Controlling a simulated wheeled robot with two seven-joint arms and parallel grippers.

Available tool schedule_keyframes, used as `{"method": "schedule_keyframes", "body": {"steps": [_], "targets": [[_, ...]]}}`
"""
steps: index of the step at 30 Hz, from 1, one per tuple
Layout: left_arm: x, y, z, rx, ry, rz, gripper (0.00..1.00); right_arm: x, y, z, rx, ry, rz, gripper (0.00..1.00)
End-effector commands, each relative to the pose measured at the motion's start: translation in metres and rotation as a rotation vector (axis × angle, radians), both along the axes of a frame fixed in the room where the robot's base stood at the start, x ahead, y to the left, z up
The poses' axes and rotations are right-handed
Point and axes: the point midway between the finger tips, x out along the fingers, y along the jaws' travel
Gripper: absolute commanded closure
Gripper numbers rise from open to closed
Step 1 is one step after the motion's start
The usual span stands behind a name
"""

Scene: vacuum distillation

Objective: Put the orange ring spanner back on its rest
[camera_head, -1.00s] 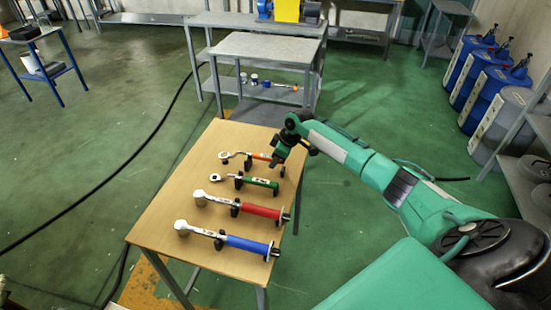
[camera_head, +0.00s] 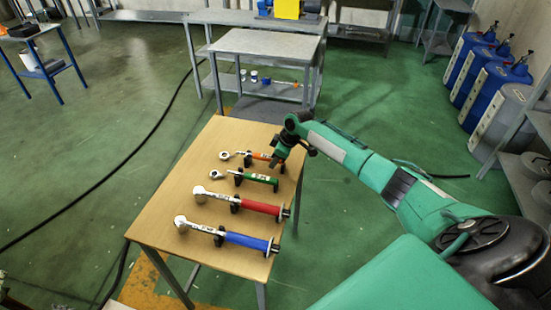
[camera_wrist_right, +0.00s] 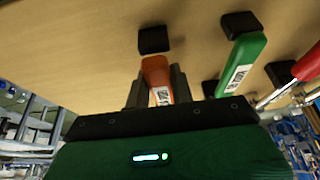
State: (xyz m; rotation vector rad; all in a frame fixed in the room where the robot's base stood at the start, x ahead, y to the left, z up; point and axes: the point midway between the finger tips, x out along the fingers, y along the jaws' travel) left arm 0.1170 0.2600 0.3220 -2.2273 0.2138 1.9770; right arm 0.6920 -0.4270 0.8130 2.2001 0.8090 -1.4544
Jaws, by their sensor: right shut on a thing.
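The orange ring spanner (camera_head: 254,156) lies across the far end of the wooden table (camera_head: 165,208), its ring to the left. My right gripper (camera_head: 276,163) is over the right end of its orange handle. In the right wrist view, the gripper (camera_wrist_right: 160,92) is shut on the orange handle (camera_wrist_right: 156,70), a finger on each side. A black rest block (camera_wrist_right: 153,39) shows just past the handle's end. I cannot tell whether the spanner touches its rest or hangs slightly above it. My left gripper is out of view.
A green spanner (camera_head: 258,178) lies on black rests close beside the orange one. Red (camera_head: 260,208) and blue (camera_head: 246,241) handled tools lie nearer. A grey bench (camera_head: 265,45) stands behind the table. The table's left part is clear.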

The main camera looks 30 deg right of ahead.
Motion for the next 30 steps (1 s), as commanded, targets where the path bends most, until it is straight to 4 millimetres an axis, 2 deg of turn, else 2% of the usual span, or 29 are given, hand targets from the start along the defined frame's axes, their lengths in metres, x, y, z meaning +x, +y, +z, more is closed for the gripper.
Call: {"method": "schedule_keyframes", "body": {"steps": [10,19,20,23,24,30], "targets": [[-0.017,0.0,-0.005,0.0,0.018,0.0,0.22,0.0,0.001,-0.01,0.001,-0.002,0.001,1.0],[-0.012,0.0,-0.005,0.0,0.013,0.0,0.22,0.0,0.0,-0.012,0.0,0.0,0.001,1.0],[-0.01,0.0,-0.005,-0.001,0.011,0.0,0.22,0.0,0.0,-0.012,0.0,0.0,0.001,0.75],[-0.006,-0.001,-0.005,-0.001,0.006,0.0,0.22,0.0,0.0,-0.012,0.0,0.0,0.001,0.55],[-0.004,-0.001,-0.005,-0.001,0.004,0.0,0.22,0.0,0.0,-0.012,0.0,0.0,0.001,0.51],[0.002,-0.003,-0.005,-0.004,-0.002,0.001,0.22,-0.001,0.0,-0.013,-0.001,0.002,0.0,0.51]]}}
